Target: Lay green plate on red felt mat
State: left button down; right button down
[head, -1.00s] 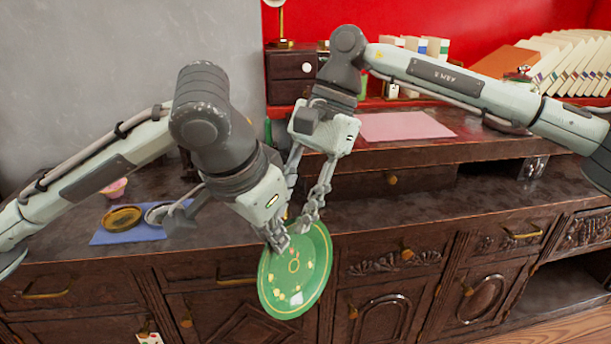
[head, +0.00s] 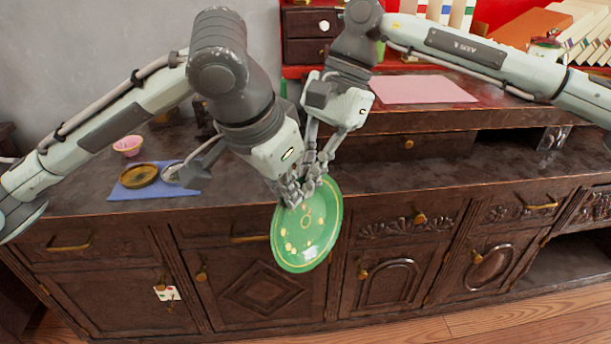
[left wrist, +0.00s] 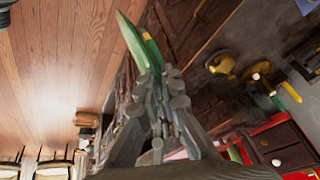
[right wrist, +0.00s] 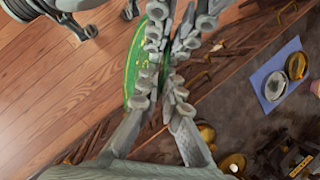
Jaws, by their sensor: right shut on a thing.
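The green plate (head: 308,238), with gold rim and light markings, hangs tilted in front of the dark cabinet. My right gripper (head: 318,178) is shut on its upper edge; the right wrist view shows the plate (right wrist: 134,72) partly behind those fingers (right wrist: 160,75). My left gripper (head: 290,192) is at the plate's upper left edge, beside the right one. In the left wrist view the plate (left wrist: 140,42) is edge-on beyond the left fingers (left wrist: 160,95); whether they clamp it is unclear. A flat pinkish-red mat (head: 425,90) lies empty on the raised shelf at the back.
A blue mat (head: 122,191) on the left counter holds a dark gold dish (head: 138,176) and a grey item; a pink bowl (head: 128,145) stands behind. Small drawers (head: 308,22) and leaning books (head: 590,50) flank the pinkish-red mat. The right-hand counter is mostly clear.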

pick_arm(q)
jog(key=c, duration=1.7)
grip_release()
jog(key=shift+s+d, duration=0.2)
jog(key=shift+d, duration=0.05)
jog(key=shift+c, duration=0.2)
pick_arm(e)
jog(key=shift+w+a+r, duration=0.1)
jog(key=shift+a+r, duration=0.05)
jog(key=shift+a, duration=0.05)
pick_arm(q)
jog(key=shift+o, duration=0.5)
jog(key=shift+a, duration=0.1)
